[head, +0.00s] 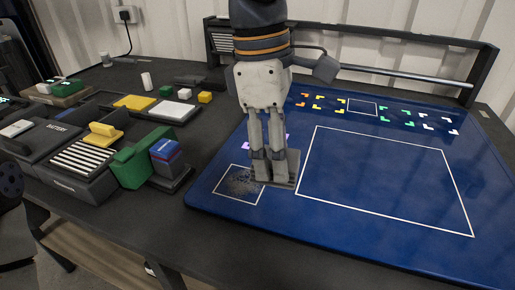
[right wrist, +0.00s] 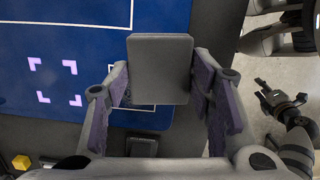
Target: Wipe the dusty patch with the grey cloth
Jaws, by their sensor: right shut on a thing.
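My right gripper (head: 268,168) points down over the left part of the blue mat and is shut on the grey cloth (head: 293,165). The cloth looks like a flat grey pad; it also shows between the fingers in the right wrist view (right wrist: 160,65). The dusty patch (head: 240,184) is a dark grey smudge inside a white-outlined square at the mat's front left. The cloth is just right of the patch, and the gripper covers the square's right side. I cannot tell whether the cloth touches the mat. My left gripper (right wrist: 281,102) seems to show small at the right wrist view's right edge.
The blue mat (head: 385,235) has a large empty white-outlined rectangle and coloured corner marks. Left of it stand a green holder (head: 130,168) with blocks, a slotted grey box (head: 80,170) and trays. A dark frame with a rail (head: 420,76) runs behind the mat.

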